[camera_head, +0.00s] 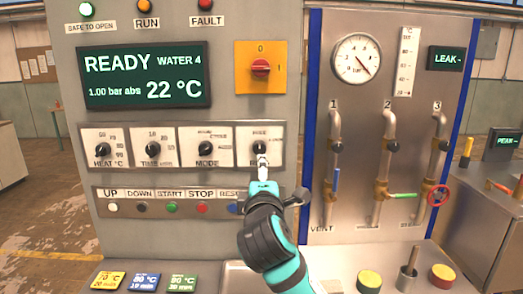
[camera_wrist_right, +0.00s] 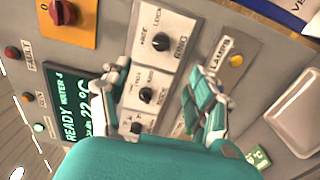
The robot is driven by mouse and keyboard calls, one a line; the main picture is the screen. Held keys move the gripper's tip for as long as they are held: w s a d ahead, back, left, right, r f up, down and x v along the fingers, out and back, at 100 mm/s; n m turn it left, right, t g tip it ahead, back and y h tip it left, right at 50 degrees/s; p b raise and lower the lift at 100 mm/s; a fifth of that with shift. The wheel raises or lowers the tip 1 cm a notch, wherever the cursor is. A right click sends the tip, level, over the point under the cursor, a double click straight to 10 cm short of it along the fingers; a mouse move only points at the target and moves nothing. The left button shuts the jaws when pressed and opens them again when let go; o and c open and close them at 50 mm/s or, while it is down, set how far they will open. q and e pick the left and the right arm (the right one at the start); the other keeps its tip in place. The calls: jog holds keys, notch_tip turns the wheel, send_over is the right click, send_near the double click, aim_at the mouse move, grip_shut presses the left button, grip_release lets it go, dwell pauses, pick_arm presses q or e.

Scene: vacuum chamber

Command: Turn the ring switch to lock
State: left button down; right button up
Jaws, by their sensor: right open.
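The ring switch (camera_head: 258,146) is a black knob on a white plate, the rightmost of a row of dials on the grey control panel. Its lettering is partly covered and blurred in the head view. In the right wrist view the ring switch (camera_wrist_right: 160,42) shows beyond my fingers; its exact pointer direction is hard to tell. My right gripper (camera_head: 263,172) is just below the knob in the head view, covering the plate's lower part. In the wrist view my right gripper (camera_wrist_right: 157,97) has its two fingers spread apart with nothing between them. My left gripper is not in view.
The mode dial (camera_head: 208,148) sits left of the ring switch. A row of push buttons (camera_head: 172,207) runs below. A red rotary switch (camera_head: 261,68) on a yellow plate is above. Pipes with valves and a gauge (camera_head: 357,59) stand to the right.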

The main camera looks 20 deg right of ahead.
jog(key=p, duration=0.1)
send_near(260, 151)
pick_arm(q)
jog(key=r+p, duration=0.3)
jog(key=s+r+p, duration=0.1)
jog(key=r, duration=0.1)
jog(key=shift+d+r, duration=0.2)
pick_arm(e)
jog(key=x, duration=1)
jog(key=shift+w, duration=0.1)
jog(key=c, duration=1.1)
jog(key=shift+c, duration=0.2)
